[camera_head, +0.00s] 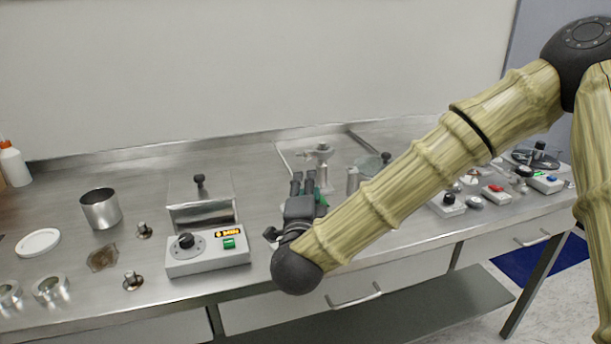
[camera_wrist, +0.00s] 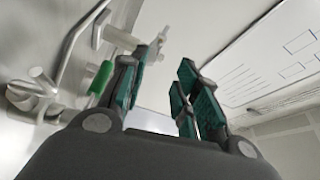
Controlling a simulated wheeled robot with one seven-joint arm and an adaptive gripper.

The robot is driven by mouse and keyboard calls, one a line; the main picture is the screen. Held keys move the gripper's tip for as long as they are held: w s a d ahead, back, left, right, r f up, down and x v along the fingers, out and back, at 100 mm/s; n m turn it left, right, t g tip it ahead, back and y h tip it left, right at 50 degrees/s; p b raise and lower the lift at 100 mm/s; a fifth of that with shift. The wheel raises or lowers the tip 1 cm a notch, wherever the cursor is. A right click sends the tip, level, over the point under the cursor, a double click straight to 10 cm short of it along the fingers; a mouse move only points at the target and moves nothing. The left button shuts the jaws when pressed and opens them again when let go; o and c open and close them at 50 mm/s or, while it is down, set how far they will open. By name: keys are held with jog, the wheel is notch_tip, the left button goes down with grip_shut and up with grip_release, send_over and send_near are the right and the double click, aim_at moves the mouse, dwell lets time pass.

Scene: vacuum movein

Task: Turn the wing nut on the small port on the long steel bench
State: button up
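The long steel bench (camera_head: 70,185) runs along the wall in the head view. A small upright steel port fitting (camera_head: 321,155) stands on it at a shallow tray, just behind my gripper. Its wing nut cannot be made out clearly. My gripper (camera_head: 303,180) is above the bench in front of the fitting, its fingers pointing up in the picture. In the wrist view, my gripper (camera_wrist: 167,85) has its green-padded fingers apart with nothing between them. A pale metal fitting (camera_wrist: 122,38) shows beyond the left finger, apart from the gap. A green part (camera_wrist: 101,78) is beside that finger.
A control box (camera_head: 207,258) with a knob and lit display stands left of my gripper. A steel cup (camera_head: 100,208), white lid (camera_head: 38,243) and small metal fittings lie further left. Button boxes (camera_head: 497,194) stand to the right. My arm hides part of the bench.

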aim_at(310, 159)
jog(key=w, duration=1)
jog(key=shift+w+d+r, duration=0.35)
jog(key=shift+d+r, duration=0.05)
grip_shut()
